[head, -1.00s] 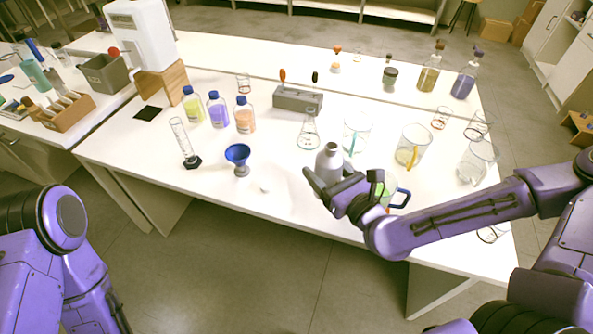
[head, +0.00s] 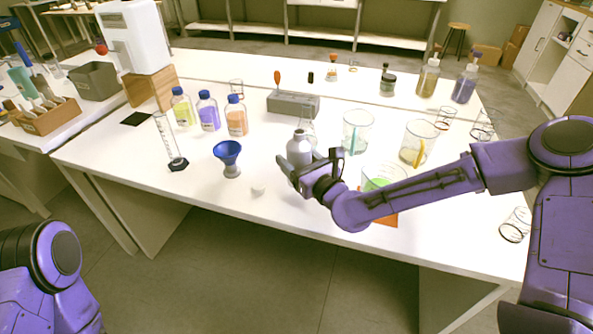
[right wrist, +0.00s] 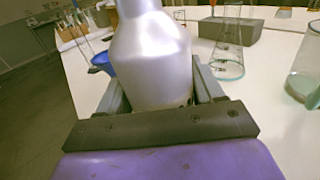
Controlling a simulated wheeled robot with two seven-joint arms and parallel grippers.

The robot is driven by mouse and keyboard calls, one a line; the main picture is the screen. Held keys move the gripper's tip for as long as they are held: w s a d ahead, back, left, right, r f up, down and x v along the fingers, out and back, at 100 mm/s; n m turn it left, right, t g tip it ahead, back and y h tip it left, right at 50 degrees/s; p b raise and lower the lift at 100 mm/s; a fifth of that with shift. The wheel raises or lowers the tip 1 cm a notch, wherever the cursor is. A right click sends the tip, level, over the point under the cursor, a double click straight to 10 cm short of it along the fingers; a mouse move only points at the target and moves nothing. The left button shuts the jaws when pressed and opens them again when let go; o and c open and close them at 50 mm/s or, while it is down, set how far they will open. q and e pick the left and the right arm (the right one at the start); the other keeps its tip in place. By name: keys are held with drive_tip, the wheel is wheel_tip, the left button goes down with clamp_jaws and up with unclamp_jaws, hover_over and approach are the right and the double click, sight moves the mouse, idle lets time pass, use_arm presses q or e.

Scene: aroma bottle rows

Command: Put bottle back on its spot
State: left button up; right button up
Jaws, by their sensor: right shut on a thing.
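A silver-grey bottle (head: 299,148) is upright in my right gripper (head: 301,173), near the front middle of the white table. In the right wrist view the bottle (right wrist: 150,60) stands between the two fingers (right wrist: 160,95), which are shut on its body. Its top is cut off in that view, and I cannot tell whether its base touches the table. Three capped bottles with yellow (head: 182,108), purple (head: 208,112) and orange (head: 237,118) contents stand in a row at the back left. A black square (head: 137,118) lies bare left of them. My left gripper is out of view.
A blue funnel (head: 228,153) and a graduated cylinder (head: 172,145) stand left of the held bottle. A small white piece (head: 258,187) lies in front. A grey block (head: 292,105) is behind; glass beakers (head: 357,132) (head: 417,142) are to the right. The front-left tabletop is clear.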

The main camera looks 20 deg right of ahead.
drive_tip(key=shift+w+f, duration=0.1)
drive_tip(key=shift+f, duration=1.75)
drive_tip(key=o, duration=1.3)
drive_tip(key=shift+c, duration=0.2)
drive_tip(key=shift+r, duration=0.2)
drive_tip(key=v, duration=1.2)
